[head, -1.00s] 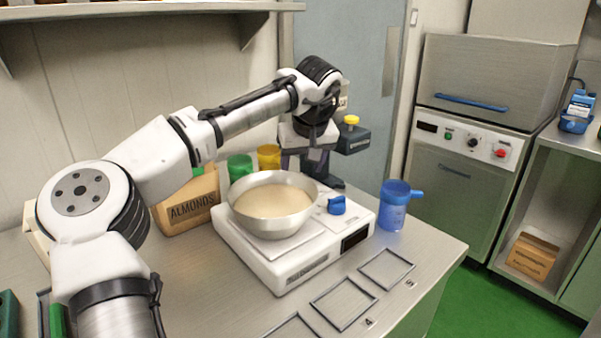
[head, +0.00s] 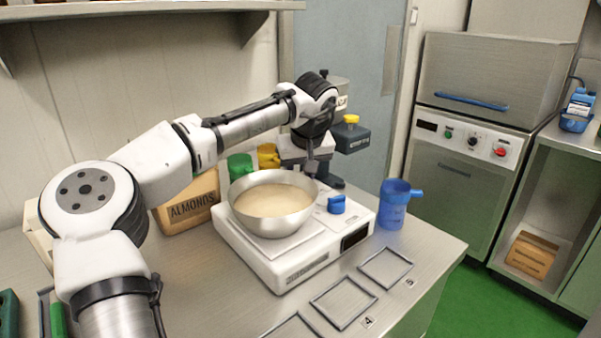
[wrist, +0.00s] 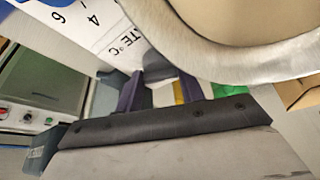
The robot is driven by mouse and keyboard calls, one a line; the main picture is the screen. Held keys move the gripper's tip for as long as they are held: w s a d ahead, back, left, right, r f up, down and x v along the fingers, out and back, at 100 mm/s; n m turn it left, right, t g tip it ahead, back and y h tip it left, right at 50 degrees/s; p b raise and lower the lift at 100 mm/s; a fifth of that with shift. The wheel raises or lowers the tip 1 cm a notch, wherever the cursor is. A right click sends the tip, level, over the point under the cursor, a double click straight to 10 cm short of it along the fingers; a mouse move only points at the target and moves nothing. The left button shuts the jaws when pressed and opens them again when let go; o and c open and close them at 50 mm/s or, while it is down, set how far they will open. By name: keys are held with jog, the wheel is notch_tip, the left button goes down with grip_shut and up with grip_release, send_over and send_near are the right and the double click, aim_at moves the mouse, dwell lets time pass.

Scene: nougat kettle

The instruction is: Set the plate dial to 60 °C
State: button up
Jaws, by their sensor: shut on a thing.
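The white plate unit (head: 290,265) stands on the bench with its blue dial (head: 337,204) at the right of its top. The dial's pointer is too small to read. A steel bowl (head: 262,226) of beige mass sits on the plate. My gripper (head: 310,170) is behind the bowl, apart from the dial, its tips partly hidden. That view also shows the printed 4, 6 and °C, the bowl's rim, and a blue part, likely the dial (wrist: 38,3), at the top edge.
A blue jug (head: 393,208) stands right of the plate. The almonds box (head: 190,205), green and yellow containers are behind left. Empty frames (head: 343,302) lie in front.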

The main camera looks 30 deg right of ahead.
jog(key=shift+m+p, duration=0.3)
jog(key=m+p, duration=0.1)
jog(key=m+h+p, duration=0.1)
jog(key=m+p, duration=0.1)
jog(key=shift+a+r+g+p, duration=0.2)
jog(key=shift+g+p, duration=0.1)
jog(key=shift+g, duration=0.1)
jog(key=m+p, duration=0.2)
jog(key=m+g+h+p, duration=0.1)
jog(key=m+p, duration=0.1)
jog(key=m, duration=0.1)
jog(key=shift+w+h+p, duration=0.2)
jog(key=shift+h+p, duration=0.1)
jog(key=shift+p, duration=0.05)
jog(key=m+g+p, duration=0.1)
jog(key=m+p, duration=0.3)
jog(key=shift+w+a+m+g+h, duration=0.2)
jog(key=shift+m+g+h, duration=0.1)
jog(key=shift+g+h, duration=0.1)
jog(key=shift+w+f+m+g+p, duration=0.1)
jog(key=shift+m+g+p, duration=0.35)
jog(key=shift+m+p, duration=0.55)
jog(key=shift+w+f+m+g+p, duration=0.1)
jog(key=shift+m+g+p, duration=0.5)
jog(key=shift+m, duration=0.7)
jog(key=o, duration=1)
jog(key=shift+c, duration=0.2)
